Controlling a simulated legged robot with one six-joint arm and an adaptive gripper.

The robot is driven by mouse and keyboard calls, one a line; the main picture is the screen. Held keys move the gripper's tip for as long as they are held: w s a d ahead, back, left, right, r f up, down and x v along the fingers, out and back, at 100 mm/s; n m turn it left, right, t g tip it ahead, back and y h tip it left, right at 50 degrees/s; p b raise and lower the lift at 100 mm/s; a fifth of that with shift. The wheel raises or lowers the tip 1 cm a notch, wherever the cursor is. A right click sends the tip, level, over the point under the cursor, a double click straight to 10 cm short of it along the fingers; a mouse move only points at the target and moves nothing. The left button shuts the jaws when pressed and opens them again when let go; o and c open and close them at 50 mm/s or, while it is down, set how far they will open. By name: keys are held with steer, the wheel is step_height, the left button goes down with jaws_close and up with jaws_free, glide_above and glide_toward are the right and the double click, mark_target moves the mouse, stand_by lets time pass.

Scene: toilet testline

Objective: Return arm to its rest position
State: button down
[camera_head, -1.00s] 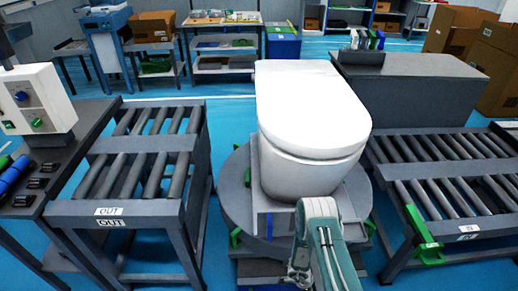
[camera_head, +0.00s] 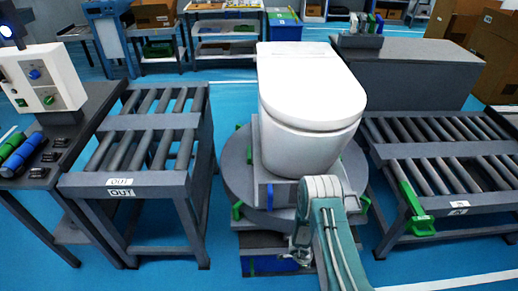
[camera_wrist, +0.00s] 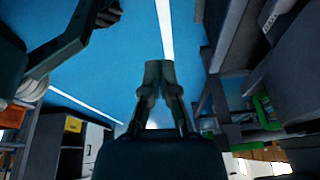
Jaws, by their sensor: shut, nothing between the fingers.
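My arm shows in the head view, folded low at the bottom centre in front of the toilet. In the wrist view my gripper (camera_wrist: 158,68) has its fingertips together with nothing between them. It points over bare blue floor (camera_wrist: 125,50) with a white line on it. In the head view the fingers are not clearly visible. The white toilet (camera_head: 308,110), lid down, stands upright on the grey round turntable (camera_head: 238,178), apart from my arm as far as I can tell.
The roller conveyor marked OUT (camera_head: 125,182) stands left of the turntable. Another roller conveyor (camera_head: 455,200) with a green stop (camera_head: 418,222) stands at the right. A control box (camera_head: 40,88) on a dark bench is at far left. Blue floor lies between them.

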steer(key=w+a+r+n+t+y, duration=0.2)
steer(key=w+a+r, duration=0.1)
steer(key=w+r, duration=0.6)
steer(key=w+a+r+n+t+y, duration=0.1)
steer(key=a+r+n, duration=0.1)
steer(key=r, duration=0.8)
steer(key=a+r+n+t+y, duration=0.1)
steer(key=a+r+n, duration=0.1)
steer(key=r, duration=0.9)
steer(key=w+a+r+n+t+y, duration=0.1)
steer(key=a+r+n+y, duration=0.15)
steer(key=r, duration=0.75)
steer(key=s+r+n, duration=0.6)
steer(key=s+r, duration=0.7)
steer(key=r, duration=0.5)
steer(key=s+d+r+n+h, duration=0.1)
steer(key=s+d+r+n, duration=0.1)
steer(key=s, duration=0.7)
steer(key=s+d+r+n+h, duration=0.2)
steer(key=s+d, duration=0.1)
steer(key=s, duration=0.6)
steer(key=shift+s+d+r, duration=0.25)
steer(key=shift+r, duration=0.05)
